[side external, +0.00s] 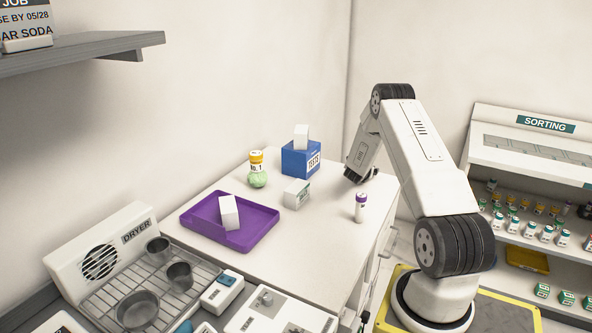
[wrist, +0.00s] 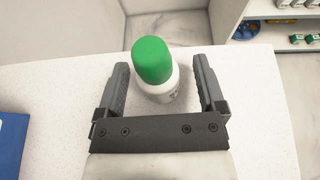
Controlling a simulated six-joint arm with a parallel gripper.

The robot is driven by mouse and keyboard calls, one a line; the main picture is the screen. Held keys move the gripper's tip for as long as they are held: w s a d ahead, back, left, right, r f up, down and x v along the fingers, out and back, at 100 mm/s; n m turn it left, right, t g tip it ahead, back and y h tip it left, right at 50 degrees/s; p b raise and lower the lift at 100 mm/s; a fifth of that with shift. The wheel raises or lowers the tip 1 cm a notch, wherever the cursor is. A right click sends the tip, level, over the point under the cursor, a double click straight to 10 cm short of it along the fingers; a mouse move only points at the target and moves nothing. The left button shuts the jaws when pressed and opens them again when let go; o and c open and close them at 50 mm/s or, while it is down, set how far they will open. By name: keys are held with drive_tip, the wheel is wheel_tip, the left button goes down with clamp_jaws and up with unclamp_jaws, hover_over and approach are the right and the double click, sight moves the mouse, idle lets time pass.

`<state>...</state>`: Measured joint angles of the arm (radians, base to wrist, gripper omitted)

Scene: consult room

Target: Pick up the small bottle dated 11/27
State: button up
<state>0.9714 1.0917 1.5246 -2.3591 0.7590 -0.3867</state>
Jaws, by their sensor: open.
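A small white bottle with a green cap (wrist: 153,60) stands on the white counter in the wrist view. My gripper (wrist: 160,78) is open, with one finger on each side of this bottle and gaps between. Its label is mostly turned away and no date can be read. In the side view my gripper (side external: 361,176) is low over the counter's far right part and hides this bottle. A white bottle with a purple cap (side external: 360,208) stands nearer the camera. A yellow-capped bottle (side external: 256,160) is by a green round thing (side external: 257,179). Their dates are unreadable.
A blue box (side external: 300,160) with white tissue and a small white box (side external: 296,194) stand left of my gripper. A purple tray (side external: 256,238) holds a white box (side external: 229,212). A sorting shelf (side external: 530,160) with several bottles stands right. The counter's right edge is close.

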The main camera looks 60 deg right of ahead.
clamp_jaws()
idle(0.3)
drive_tip(key=shift+r, duration=0.2)
drive_tip(key=shift+r, duration=0.4)
wheel_tip(320, 180, up, 2)
drive_tip(key=shift+s+a+r, duration=0.1)
drive_tip(key=shift+a+r, duration=0.05)
drive_tip(key=shift+r, duration=0.1)
drive_tip(key=s+a+r, duration=0.7)
drive_tip(key=a+r, duration=0.2)
drive_tip(key=a, duration=0.2)
drive_tip(key=shift+s+r, duration=0.2)
drive_tip(key=shift+s, duration=0.2)
drive_tip(key=shift+a, duration=0.1)
